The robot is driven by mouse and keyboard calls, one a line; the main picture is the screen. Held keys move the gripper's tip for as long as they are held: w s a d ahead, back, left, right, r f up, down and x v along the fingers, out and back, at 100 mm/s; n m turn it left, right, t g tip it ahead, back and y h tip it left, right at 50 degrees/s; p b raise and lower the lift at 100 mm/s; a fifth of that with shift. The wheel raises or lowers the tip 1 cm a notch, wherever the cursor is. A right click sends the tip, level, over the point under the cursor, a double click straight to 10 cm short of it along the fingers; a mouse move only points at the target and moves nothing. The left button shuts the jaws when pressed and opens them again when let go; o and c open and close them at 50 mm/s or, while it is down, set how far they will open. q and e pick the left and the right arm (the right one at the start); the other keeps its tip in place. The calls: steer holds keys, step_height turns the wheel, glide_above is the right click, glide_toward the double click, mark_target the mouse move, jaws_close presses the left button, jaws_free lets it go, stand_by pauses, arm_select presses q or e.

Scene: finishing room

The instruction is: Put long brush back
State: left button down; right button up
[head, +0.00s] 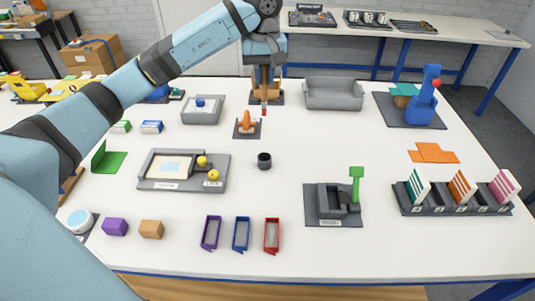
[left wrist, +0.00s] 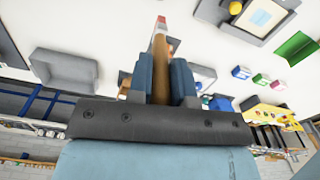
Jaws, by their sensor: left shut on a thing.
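My left gripper (head: 265,66) is in the upper middle of the head view, pointing down over the far part of the table. It is shut on the long brush (left wrist: 160,45), whose wooden body stands between the blue fingers in the left wrist view. A narrow red end (head: 264,112) shows below the gripper in the head view. A wooden stand (head: 257,86) on a dark base is right by the gripper and overlaps the brush in this view. I cannot tell whether the brush touches it. My right gripper is not in view.
An orange piece on a dark base (head: 246,123) stands just in front of the gripper. A grey open bin (head: 334,94) is to the right and a smaller grey tray (head: 202,110) to the left. A black cup (head: 264,161) stands mid-table, with bare white surface around it.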

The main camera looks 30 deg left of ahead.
mark_target(264, 115)
arm_select(q)
step_height(264, 115, down, 14)
steer(key=shift+f+p, duration=0.1)
steer(key=shift+p, duration=0.65)
step_height(264, 115, down, 5)
steer(key=shift+r, duration=0.15)
steer(key=shift+f, duration=0.2)
steer(key=c, duration=1)
jaws_free()
steer(key=shift+c, duration=0.2)
steer(key=shift+r, duration=0.1)
